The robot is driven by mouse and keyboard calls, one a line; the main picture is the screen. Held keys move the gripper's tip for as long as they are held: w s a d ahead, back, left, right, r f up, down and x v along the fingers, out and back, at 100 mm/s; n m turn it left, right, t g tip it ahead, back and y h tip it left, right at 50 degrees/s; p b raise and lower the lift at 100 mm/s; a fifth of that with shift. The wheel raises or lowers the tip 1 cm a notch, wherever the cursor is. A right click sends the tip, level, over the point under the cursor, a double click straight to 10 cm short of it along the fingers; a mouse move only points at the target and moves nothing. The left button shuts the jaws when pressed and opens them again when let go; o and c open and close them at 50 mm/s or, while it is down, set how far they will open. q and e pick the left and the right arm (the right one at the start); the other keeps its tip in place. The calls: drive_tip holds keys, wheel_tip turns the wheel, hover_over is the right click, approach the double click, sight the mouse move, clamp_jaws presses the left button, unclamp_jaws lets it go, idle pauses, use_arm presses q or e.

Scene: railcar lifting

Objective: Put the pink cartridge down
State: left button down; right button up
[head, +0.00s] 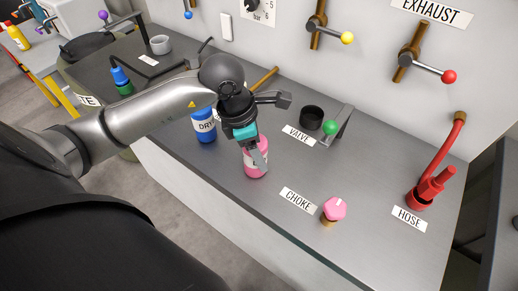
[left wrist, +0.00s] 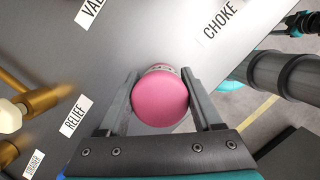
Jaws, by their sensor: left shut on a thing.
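The pink cartridge (head: 251,171) is upright over the grey bench, near its front edge. My left gripper (head: 259,155) is shut on it from above. In the left wrist view the round pink top of the cartridge (left wrist: 160,98) sits between the two fingers of the left gripper (left wrist: 160,100). Its base looks at or close to the bench top; I cannot tell whether it touches. Part of my right arm, with teal parts, shows at the upper right of the left wrist view, but its fingers are not clear.
A blue bottle labelled DRY (head: 205,127) stands left of the cartridge. A black cup-shaped socket (head: 311,118) and a green-knobbed lever (head: 331,127) are behind it. A pink CHOKE knob (head: 334,208) and a red HOSE fitting (head: 427,190) are to the right. Bench between cartridge and CHOKE label is clear.

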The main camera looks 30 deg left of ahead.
use_arm(q)
drive_tip(key=c, duration=0.5)
unclamp_jaws()
drive_tip(key=shift+f, duration=0.15)
drive_tip(key=o, duration=0.4)
drive_tip(key=shift+o, duration=0.2)
drive_tip(key=shift+r, duration=0.2)
drive_tip(key=p+v, duration=0.1)
drive_tip(key=v, duration=1.1)
